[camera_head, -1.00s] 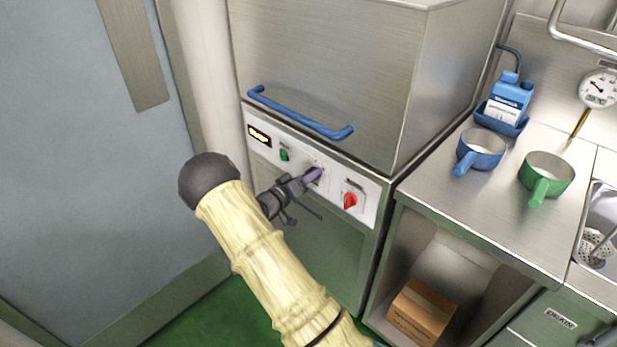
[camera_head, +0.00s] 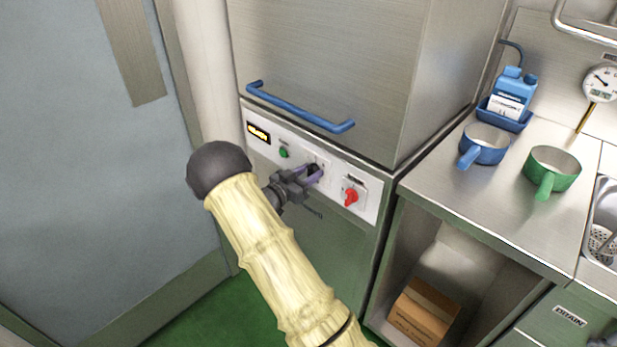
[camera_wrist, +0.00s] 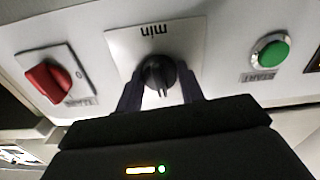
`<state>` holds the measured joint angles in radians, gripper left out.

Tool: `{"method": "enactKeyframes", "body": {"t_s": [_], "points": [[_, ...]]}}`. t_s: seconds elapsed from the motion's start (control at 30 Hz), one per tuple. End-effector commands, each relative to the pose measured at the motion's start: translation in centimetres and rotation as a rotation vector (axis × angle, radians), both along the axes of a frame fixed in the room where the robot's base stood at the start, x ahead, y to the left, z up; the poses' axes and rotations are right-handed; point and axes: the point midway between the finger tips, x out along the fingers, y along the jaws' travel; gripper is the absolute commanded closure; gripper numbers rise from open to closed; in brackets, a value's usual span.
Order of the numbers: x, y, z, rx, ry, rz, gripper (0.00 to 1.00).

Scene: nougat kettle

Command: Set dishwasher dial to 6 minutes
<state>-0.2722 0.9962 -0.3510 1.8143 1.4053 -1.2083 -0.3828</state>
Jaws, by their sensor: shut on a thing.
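The dishwasher's timer dial (camera_wrist: 158,74) is a black knob on a pale plate marked "min", which appears upside down in the wrist view. A light pointer mark on the knob points toward the bottom of that view. My gripper (camera_wrist: 161,82) has one finger on each side of the knob and is shut on it. In the head view my gripper (camera_head: 314,173) is at the control panel (camera_head: 268,159) and mostly hides the dial. The minute scale is not readable, so the set value cannot be told.
A red rotary switch (camera_head: 350,197) and a green start button (camera_head: 283,153) flank the dial. A small lit display (camera_head: 258,133) is unreadable. The blue hood handle (camera_head: 300,110) runs above the panel. Blue (camera_head: 486,143) and green (camera_head: 553,171) pans stand on the right counter.

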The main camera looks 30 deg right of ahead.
Motion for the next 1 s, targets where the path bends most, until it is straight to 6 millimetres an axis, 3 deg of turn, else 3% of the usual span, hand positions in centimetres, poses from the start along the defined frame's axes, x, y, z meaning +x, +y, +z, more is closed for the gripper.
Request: {"method": "enactKeyframes", "body": {"t_s": [0.6, 1.0], "points": [[-0.07, 0.06, -0.56, 0.202, -0.548, 0.001, 0.85], [-0.10, 0.05, -0.40, 0.291, -0.790, 0.000, 0.85]]}}
